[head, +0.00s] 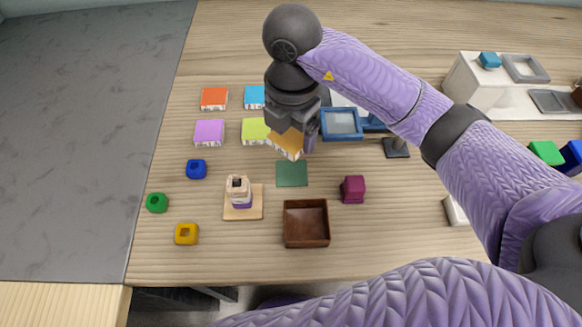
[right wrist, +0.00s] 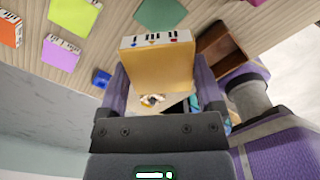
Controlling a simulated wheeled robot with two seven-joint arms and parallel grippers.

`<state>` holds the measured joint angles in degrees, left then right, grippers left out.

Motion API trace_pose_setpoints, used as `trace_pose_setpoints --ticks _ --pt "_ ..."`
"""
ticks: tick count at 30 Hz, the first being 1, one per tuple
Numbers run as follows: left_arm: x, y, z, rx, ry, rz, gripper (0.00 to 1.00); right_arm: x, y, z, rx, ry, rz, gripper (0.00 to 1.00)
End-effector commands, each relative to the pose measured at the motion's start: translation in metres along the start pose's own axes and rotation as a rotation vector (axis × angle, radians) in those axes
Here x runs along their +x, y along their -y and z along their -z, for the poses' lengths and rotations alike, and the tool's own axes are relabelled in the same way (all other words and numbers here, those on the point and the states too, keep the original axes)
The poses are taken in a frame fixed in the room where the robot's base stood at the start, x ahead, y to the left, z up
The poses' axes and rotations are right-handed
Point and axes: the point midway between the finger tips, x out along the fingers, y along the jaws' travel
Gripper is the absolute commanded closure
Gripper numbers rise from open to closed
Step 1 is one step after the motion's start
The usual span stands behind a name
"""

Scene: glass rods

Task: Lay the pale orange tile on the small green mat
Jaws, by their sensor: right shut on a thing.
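The pale orange tile (head: 288,142) is held by my right gripper (head: 296,132), which is shut on it. In the right wrist view the tile (right wrist: 157,65) sits between the two fingers of my right gripper (right wrist: 160,85), with its white, marked edge facing away from the palm. The small green mat (head: 292,174) lies bare on the table, just below the tile in the head view. In the right wrist view the mat (right wrist: 160,13) shows beyond the tile. The tile appears raised above the table; its exact height is hard to tell. My left gripper is not in view.
Near the mat are a brown open box (head: 306,243), a purple-red block (head: 353,189) and a stacked peg on a board (head: 243,213). Orange (head: 214,98), blue (head: 254,97), purple (head: 209,132) and yellow-green (head: 254,131) tiles lie to the left. A blue-framed piece (head: 342,124) lies right.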

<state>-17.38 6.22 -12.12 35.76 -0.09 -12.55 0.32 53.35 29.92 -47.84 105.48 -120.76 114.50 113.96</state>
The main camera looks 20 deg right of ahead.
Motion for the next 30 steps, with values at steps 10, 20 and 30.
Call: trace_pose_setpoints --ticks 10,20,30 --pt "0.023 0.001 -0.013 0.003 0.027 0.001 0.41 0.065 0.000 0.000 0.053 -0.002 0.005 0.84" --pt "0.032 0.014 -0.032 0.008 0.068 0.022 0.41 0.101 0.000 0.000 0.050 0.000 0.000 0.84" --pt "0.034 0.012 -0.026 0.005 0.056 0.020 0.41 0.103 0.000 0.000 0.049 -0.001 0.001 0.00"
